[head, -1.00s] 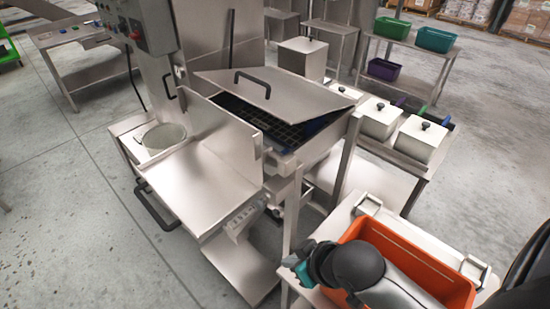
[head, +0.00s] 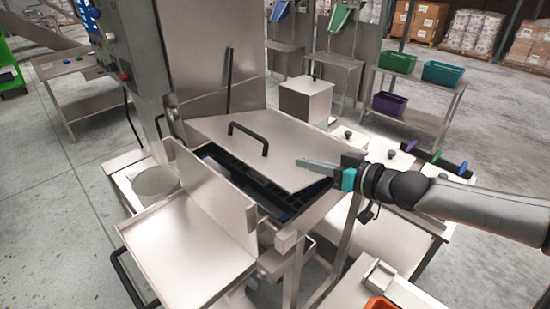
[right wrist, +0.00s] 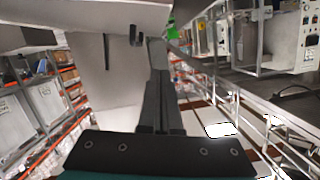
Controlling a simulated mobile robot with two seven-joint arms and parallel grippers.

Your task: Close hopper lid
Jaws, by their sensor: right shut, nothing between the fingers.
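The hopper lid (head: 225,137) is a flat silver plate with a black bar handle (head: 250,137). It lies over the hopper (head: 293,220), partly open, with the dark grid (head: 248,180) showing below its near edge. My right gripper (head: 303,163) reaches in from the right with its fingers shut and empty. Its tips overlap the lid's right part in the head view; I cannot tell whether they touch it. In the right wrist view the shut fingers (right wrist: 156,60) point towards a pale panel's edge. My left gripper is not in view.
A raised steel panel (head: 215,200) and a flat tray (head: 185,255) stand in front of the hopper. Lidded steel bins (head: 345,138) stand right, under my right arm. A control box (head: 130,40) is at upper left. An orange crate (head: 380,303) shows at the bottom edge.

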